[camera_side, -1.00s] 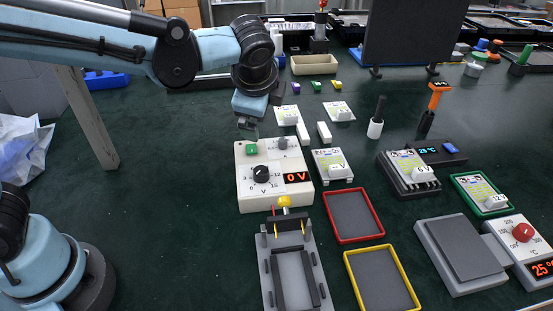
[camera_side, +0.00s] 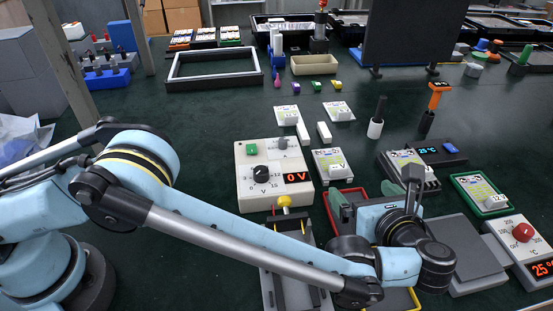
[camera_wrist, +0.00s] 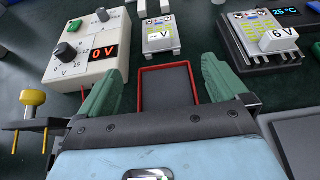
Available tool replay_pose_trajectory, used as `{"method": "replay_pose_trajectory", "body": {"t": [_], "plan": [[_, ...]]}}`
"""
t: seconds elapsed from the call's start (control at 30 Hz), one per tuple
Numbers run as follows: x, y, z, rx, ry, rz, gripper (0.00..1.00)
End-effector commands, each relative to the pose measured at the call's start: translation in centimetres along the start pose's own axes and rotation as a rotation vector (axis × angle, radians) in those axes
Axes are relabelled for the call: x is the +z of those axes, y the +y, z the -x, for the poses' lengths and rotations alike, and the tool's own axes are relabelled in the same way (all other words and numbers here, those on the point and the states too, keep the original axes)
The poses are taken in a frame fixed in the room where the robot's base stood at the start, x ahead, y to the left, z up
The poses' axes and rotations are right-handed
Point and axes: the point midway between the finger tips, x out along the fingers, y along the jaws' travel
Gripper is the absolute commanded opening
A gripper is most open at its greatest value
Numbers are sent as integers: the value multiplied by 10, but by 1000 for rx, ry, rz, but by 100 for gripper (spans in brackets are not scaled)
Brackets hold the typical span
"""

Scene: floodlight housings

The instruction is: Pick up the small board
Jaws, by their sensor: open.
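Several small white boards with labelled blocks are in view. One board (camera_side: 332,164) lies flat just right of the voltage box, and it shows ahead of my gripper in the wrist view (camera_wrist: 160,38). Another board (camera_side: 408,163) sits on a black finned base, one (camera_side: 478,190) lies in a green frame, and two (camera_side: 286,116) (camera_side: 339,111) lie farther back. Which is the task's board I cannot tell. My gripper (camera_wrist: 160,65) has its green fingers spread with nothing between them. It is low over the red tray (camera_wrist: 142,88), on the near side of the first board.
The voltage box (camera_side: 263,175) reads 0 V. A slotted grey fixture (camera_side: 268,285) with a yellow knob (camera_side: 285,202) stands before it, partly behind my arm. A yellow-rimmed tray and a grey plate (camera_side: 470,245) are to the right.

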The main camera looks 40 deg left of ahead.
Motion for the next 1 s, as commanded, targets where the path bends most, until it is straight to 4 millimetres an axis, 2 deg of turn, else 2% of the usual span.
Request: {"method": "replay_pose_trajectory", "body": {"t": [0.13, 0.4, 0.73, 1.0], "plan": [[-2, 0, -12, 3, -8, -7, 100], [-2, 0, -57, 3, -6, -5, 100], [-4, 0, -77, 2, -5, -6, 100], [-8, 1, -114, 3, -5, -4, 100]]}}
